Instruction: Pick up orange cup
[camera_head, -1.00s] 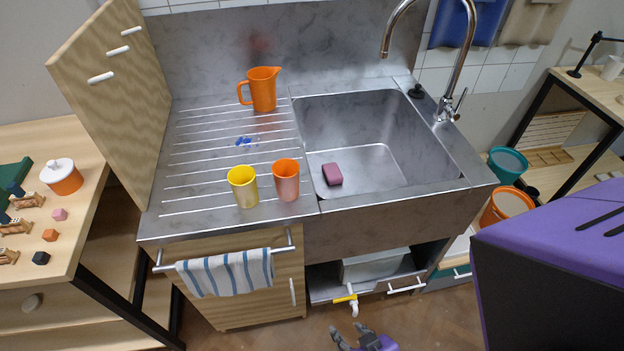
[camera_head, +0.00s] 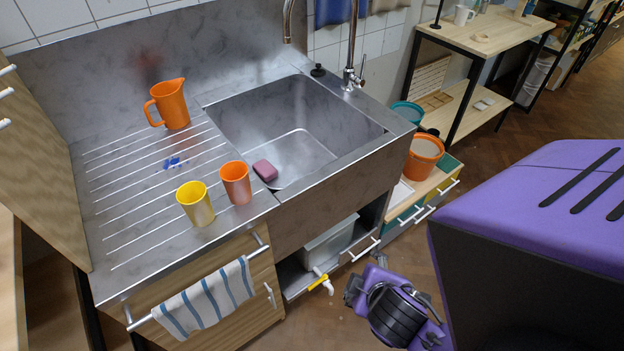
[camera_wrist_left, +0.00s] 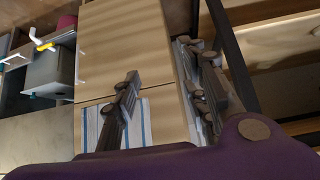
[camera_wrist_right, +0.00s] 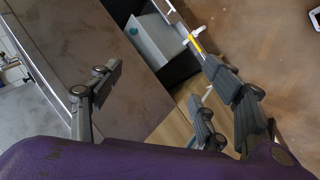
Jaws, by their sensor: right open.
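The orange cup (camera_head: 236,183) stands upright on the ridged steel drainboard, by the sink's left edge. A yellow cup (camera_head: 195,204) stands close to its left. An orange jug (camera_head: 169,104) with a handle stands farther back. My right gripper (camera_head: 352,288) is low in front of the sink unit, well apart from the cup; in the right wrist view its fingers (camera_wrist_right: 162,66) are spread and empty. My left gripper is outside the head view; in the left wrist view its fingers (camera_wrist_left: 160,66) are apart and empty, above the cabinet front and towel. Neither wrist view clearly shows the cup.
The steel sink (camera_head: 292,137) holds a dark pink sponge (camera_head: 265,170). A tap (camera_head: 351,60) rises behind it. A striped towel (camera_head: 205,300) hangs on the front rail. A wooden cabinet door (camera_head: 45,170) borders the drainboard's left.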

